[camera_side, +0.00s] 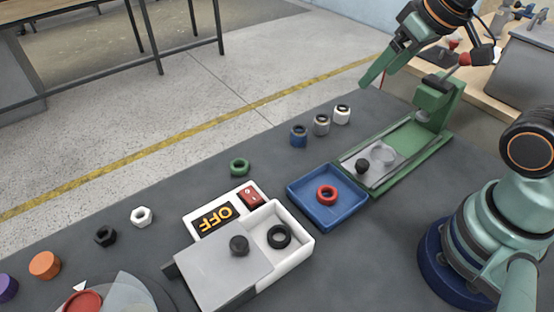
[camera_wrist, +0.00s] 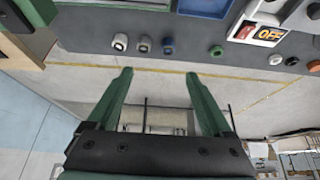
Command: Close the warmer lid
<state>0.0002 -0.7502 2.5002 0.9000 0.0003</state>
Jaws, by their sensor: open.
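The warmer is a white box (camera_side: 301,247) at the lower middle of the side view, with an OFF display (camera_side: 214,216) and a red switch (camera_side: 250,196). Its grey lid (camera_side: 215,268) with a dark knob (camera_side: 239,245) is slid to the left, partly off the box. The uncovered right part shows a black ring (camera_side: 279,236) inside. My gripper (camera_side: 377,68) is open and empty, raised at the upper right, far from the lid. In the wrist view my gripper (camera_wrist: 157,76) shows two spread green fingers, and the OFF display (camera_wrist: 270,34) is at upper right.
A blue tray (camera_side: 304,209) with a red ring (camera_side: 327,194) stands right of the warmer. A green-framed press (camera_side: 437,105) stands beyond it. A clear dome (camera_side: 135,292) is at lower left.

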